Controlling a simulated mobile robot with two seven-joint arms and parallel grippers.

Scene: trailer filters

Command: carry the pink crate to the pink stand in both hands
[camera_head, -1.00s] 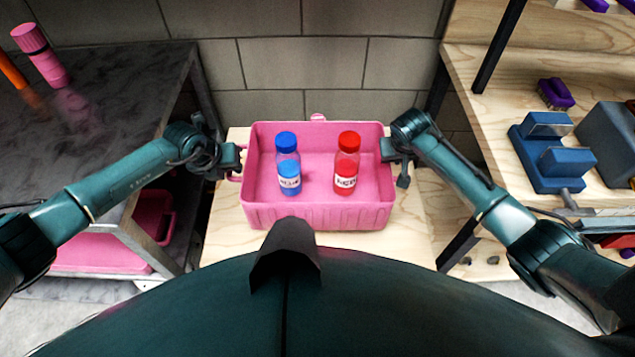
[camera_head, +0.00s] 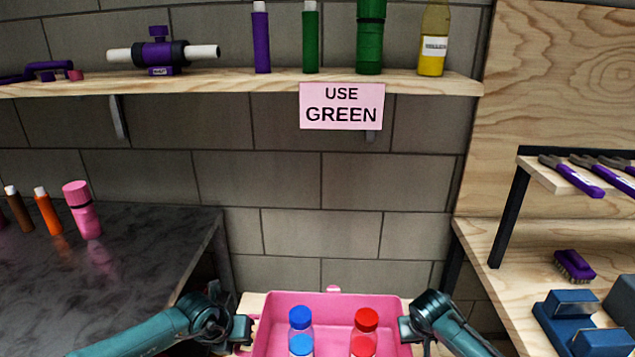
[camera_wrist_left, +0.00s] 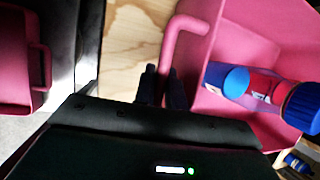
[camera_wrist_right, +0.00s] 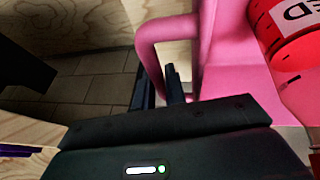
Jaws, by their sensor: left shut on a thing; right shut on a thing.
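The pink crate (camera_head: 290,300) shows at the bottom of the head view, its lower part cut off. A blue-capped bottle (camera_head: 300,318) and a red-capped bottle (camera_head: 365,320) stand inside it. My left gripper (camera_head: 243,328) is at its left side, shut on a pink handle (camera_wrist_left: 183,40) in the left wrist view. My right gripper (camera_head: 405,328) is at its right side, shut on the other handle (camera_wrist_right: 150,55) in the right wrist view. I cannot identify a pink stand in these frames. Whether the crate touches the wood below is unclear.
A dark table (camera_head: 110,255) with a pink bottle (camera_head: 82,208) stands left. A wooden workbench (camera_head: 500,285) with a purple brush (camera_head: 574,265) and blue tool (camera_head: 570,320) stands right. A shelf (camera_head: 240,80) bears a "USE GREEN" sign (camera_head: 341,106). Another pink crate (camera_wrist_left: 14,75) lies left.

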